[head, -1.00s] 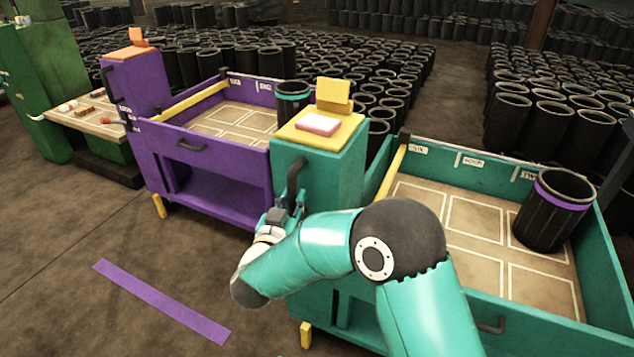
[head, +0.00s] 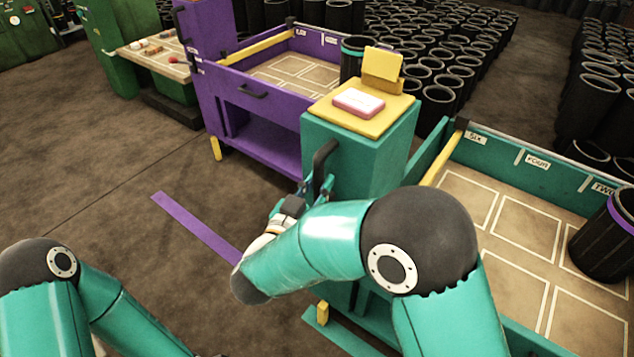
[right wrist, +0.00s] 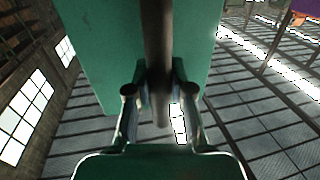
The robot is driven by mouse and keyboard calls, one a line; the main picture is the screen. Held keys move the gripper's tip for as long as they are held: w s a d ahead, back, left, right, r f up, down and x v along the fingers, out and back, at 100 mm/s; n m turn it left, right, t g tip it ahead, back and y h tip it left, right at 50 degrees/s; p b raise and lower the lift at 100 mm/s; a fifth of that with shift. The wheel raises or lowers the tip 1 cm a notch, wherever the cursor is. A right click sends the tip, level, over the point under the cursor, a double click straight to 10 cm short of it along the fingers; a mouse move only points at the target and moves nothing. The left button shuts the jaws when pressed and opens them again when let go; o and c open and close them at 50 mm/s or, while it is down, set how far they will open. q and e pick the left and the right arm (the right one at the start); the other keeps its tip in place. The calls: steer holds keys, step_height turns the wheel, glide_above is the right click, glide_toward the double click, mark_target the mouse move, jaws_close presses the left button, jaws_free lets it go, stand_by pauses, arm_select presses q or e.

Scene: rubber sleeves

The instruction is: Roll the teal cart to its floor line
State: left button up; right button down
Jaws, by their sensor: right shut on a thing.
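The teal cart (head: 318,143) stands at the right, with a tall cabinet end and an open tray. My right gripper (head: 305,198) is shut on the black upright handle (head: 324,160) of that cabinet. The right wrist view shows the handle (right wrist: 158,60) between the fingers (right wrist: 160,95), against the teal panel. A teal floor line (head: 350,339) runs at the bottom, by the cart's yellow foot (head: 322,313); my right arm and the cart hide part of it. My left arm shows at the lower left, but its gripper is out of view.
A purple cart (head: 265,158) stands behind and left of the teal one. A purple floor line (head: 190,224) lies on open floor at the left. A black bin with a purple band (head: 600,245) stands in the teal tray. Many black bins (head: 460,62) fill the back.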

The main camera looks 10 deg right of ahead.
mark_target(318, 152)
steer(key=c, duration=1)
jaws_free()
step_height(318, 152, up, 10)
steer(key=shift+f, duration=0.1)
